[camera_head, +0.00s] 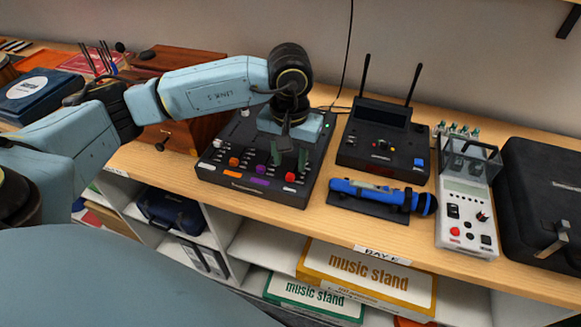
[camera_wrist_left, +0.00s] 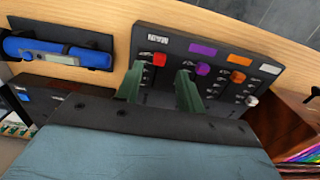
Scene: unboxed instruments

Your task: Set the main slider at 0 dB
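The black mixer (camera_head: 213,171) stands on the wooden shelf. In the left wrist view its main slider has a red cap (camera_wrist_left: 160,58), right beside the white MAIN label (camera_wrist_left: 158,45). The red cap also shows in the head view (camera_head: 290,177), near the mixer's front edge. My left gripper (camera_head: 289,157) points down over the mixer, with its green fingers apart and nothing held. In the left wrist view the fingers (camera_wrist_left: 158,82) are either side of the main slider's line, short of the red cap. Contact cannot be told. The scale numbers are too small to read. My right gripper is not in view.
Purple (camera_wrist_left: 203,69), orange (camera_wrist_left: 238,77) and white (camera_wrist_left: 252,101) slider caps lie beside the main one. A black receiver with two antennas (camera_head: 383,139) and a blue microphone (camera_head: 375,192) stand to the mixer's right. A wooden box (camera_head: 190,65) is behind its left.

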